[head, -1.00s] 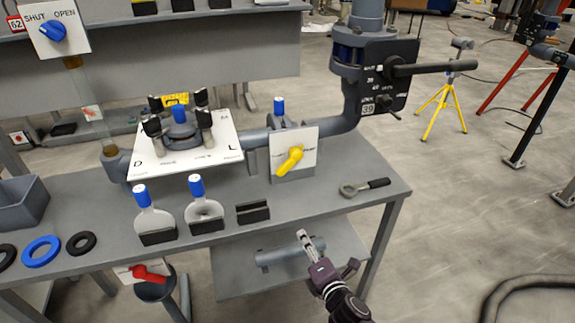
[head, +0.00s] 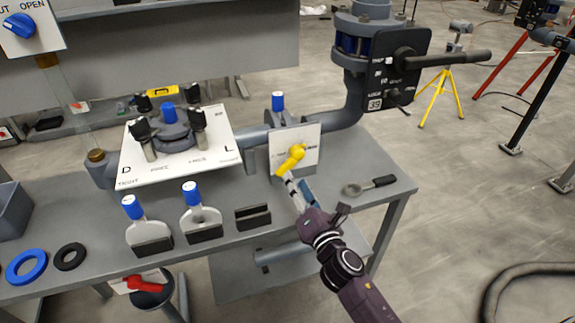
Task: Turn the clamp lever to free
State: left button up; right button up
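A yellow lever (head: 291,159) sits on a small upright white plate (head: 311,141) near the middle of the bench. I take it as the clamp lever; the plate's small lettering is too fine to read. Its handle slants down to the left from its hub. My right gripper (head: 292,182) reaches up from the lower right, its fingertips just below the handle's end. I cannot tell whether they touch it, or how far the fingers are apart. My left gripper is not in view.
Left of the lever is a white plate with black knobs (head: 135,173). Blue-capped pieces (head: 200,213) stand in front. A black-handled tool (head: 370,185) lies to the right. A black box with a long handle (head: 398,70) stands behind. The bench's front right is clear.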

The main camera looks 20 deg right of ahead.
aim_at(289, 168)
jog(key=w, duration=0.5)
jog(key=shift+a+r, duration=0.1)
jog(key=shift+w, duration=0.6)
jog(key=shift+c, duration=0.6)
jog(key=c, duration=0.8)
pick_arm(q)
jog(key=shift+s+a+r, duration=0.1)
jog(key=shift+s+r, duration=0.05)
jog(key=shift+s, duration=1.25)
pick_arm(e)
grip_shut()
